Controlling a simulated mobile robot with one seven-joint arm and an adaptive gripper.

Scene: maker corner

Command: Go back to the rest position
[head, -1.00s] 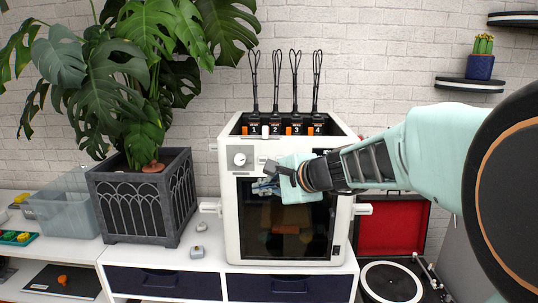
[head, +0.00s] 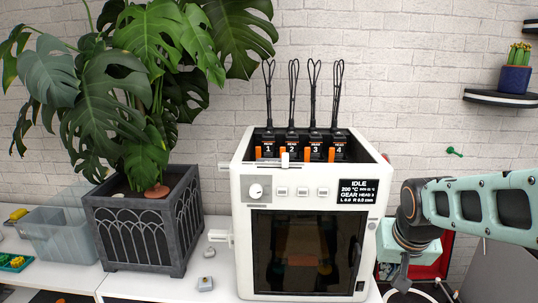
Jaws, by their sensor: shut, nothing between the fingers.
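My gripper (head: 398,280) is at the lower right in the head view, to the right of the white 3D printer (head: 305,202) and apart from it. It points downward and looks shut and empty, though my wrist and the frame's lower edge leave little of the fingers showing. My arm reaches in from the right edge. The printer's front is unobstructed, with its dark door, a dial, several buttons and a display reading IDLE.
A large plant in a dark grey planter (head: 143,222) stands left of the printer. A clear bin (head: 58,240) is further left. A wall shelf (head: 500,97) holds a cactus pot. Small grey pieces lie by the planter.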

